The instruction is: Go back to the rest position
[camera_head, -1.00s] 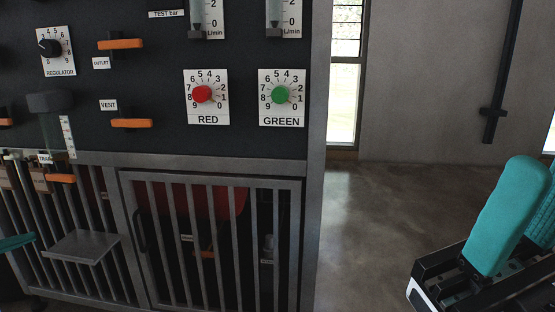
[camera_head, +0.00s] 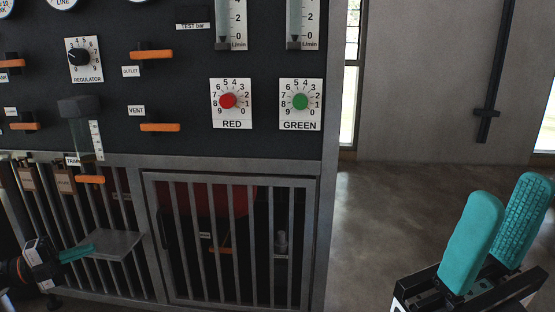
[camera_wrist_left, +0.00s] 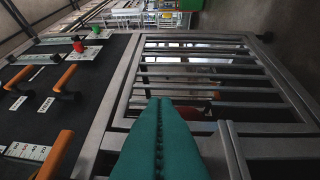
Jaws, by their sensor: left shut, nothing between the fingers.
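My left gripper (camera_head: 78,252) is at the lower left of the head view, in front of the barred lower part of the panel and by a small grey shelf (camera_head: 104,245). Its teal fingers are shut with nothing between them. They also show pressed together in the left wrist view (camera_wrist_left: 160,140), with the bars beyond. My right gripper (camera_head: 512,205) is at the lower right of the head view, over the open floor. Its two teal fingers stand apart, and it is empty.
The dark panel carries a red knob (camera_head: 228,101), a green knob (camera_head: 300,102), a regulator knob (camera_head: 79,57) and several orange-handled valves. A barred door (camera_head: 230,300) is below, with a red vessel behind it. Bare floor (camera_head: 375,235) lies right of the panel.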

